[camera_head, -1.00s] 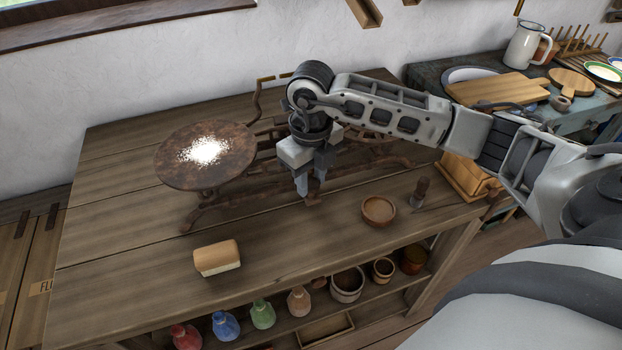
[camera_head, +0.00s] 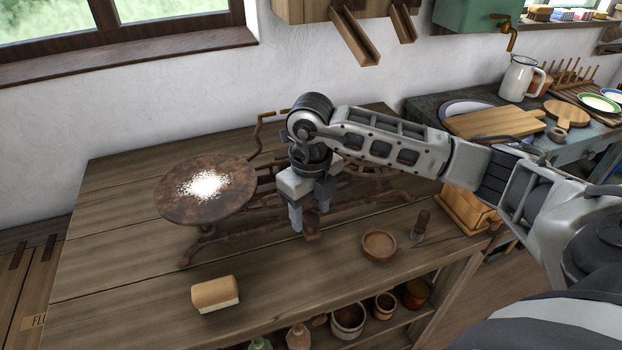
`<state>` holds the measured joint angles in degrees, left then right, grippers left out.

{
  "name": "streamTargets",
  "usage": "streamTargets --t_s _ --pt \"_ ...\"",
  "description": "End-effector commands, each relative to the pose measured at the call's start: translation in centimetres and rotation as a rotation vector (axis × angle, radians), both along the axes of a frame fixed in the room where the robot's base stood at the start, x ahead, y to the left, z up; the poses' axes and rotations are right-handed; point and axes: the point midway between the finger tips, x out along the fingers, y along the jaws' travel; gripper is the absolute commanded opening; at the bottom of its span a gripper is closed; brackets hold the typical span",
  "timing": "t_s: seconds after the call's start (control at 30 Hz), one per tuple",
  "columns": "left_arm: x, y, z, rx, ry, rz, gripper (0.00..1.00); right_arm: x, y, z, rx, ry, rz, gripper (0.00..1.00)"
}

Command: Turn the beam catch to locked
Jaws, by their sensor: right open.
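A rusty brown balance scale stands on the wooden table. Its round pan (camera_head: 174,203) on the left bears a patch of white powder (camera_head: 203,185). The scale's frame (camera_head: 378,195) runs right, behind my right gripper. My right gripper (camera_head: 310,212) points down over the front of the frame, open, with a small brown part (camera_head: 312,228) low at its fingertips. I cannot tell whether the fingers touch it. A thin bent bar (camera_head: 258,135) rises behind the pan. The beam catch cannot be made out clearly; my gripper and arm hide the middle of the scale. My left gripper is out of view.
Pots stand on the shelf below. A side table at right holds boards and a white jug (camera_head: 516,78). The table's front left is clear.

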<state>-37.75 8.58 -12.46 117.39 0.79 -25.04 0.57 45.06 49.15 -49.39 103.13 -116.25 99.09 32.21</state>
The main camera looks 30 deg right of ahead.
Motion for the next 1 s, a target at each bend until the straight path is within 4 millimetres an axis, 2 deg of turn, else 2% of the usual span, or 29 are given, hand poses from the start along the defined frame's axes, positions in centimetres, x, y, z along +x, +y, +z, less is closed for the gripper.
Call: streamTargets --t_s 0.17,0.33,0.6,0.77,1.0 --pt "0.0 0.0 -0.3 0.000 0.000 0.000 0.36 0.1 0.0 3.5 -0.001 -0.008 0.001 0.52" --pt "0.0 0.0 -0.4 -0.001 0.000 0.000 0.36 0.1 0.0 7.7 -0.001 -0.008 0.001 0.52" --pt "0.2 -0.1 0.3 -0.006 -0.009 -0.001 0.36 0.1 -0.1 13.4 -0.003 -0.007 0.001 0.52" --pt "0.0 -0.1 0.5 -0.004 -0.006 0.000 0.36 0.0 -0.1 14.9 -0.002 -0.003 0.000 0.52" --pt "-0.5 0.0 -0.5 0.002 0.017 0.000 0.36 0.0 -0.1 15.1 -0.002 -0.002 0.000 0.52"
